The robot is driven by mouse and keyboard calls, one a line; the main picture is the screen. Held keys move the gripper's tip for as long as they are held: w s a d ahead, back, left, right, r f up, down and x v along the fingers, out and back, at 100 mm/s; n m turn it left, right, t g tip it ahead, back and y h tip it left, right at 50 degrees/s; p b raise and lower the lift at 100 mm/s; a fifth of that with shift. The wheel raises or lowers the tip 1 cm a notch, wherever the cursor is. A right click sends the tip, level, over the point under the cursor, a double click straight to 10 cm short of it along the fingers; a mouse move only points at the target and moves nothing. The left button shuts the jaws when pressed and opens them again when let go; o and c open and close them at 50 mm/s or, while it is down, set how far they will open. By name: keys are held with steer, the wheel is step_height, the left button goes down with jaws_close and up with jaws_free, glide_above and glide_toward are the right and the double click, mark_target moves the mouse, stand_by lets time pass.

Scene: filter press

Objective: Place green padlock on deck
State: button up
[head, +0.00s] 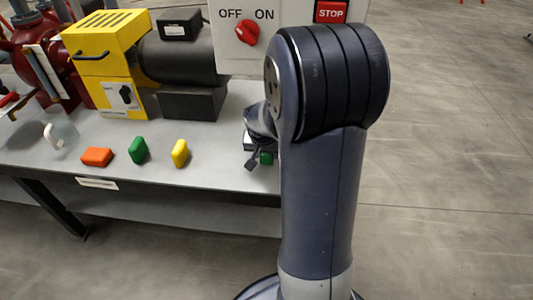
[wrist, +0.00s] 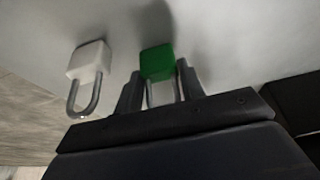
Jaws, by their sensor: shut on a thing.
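The green padlock (wrist: 157,62) is in my gripper (wrist: 161,85) in the wrist view. The two dark fingers are shut on either side of its grey shackle, and its green body points away from the gripper. In the head view, part of the green padlock (head: 266,158) shows beside my gripper (head: 254,160), near the deck's right front edge; my arm hides much of this area. The deck (head: 215,165) is a grey bench top. I cannot tell whether the padlock touches it.
A white padlock (wrist: 91,58) with a grey shackle is left of the green one in the wrist view. Orange (head: 97,157), dark green (head: 138,150) and yellow (head: 180,153) blocks are along the deck's front. A yellow machine (head: 105,65) and control panel (head: 225,40) stand behind.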

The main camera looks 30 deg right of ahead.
steer(key=shift+f, duration=0.1)
steer(key=o, duration=1)
steer(key=shift+r, duration=0.2)
steer(key=p+v, duration=0.3)
steer(key=v, duration=0.9)
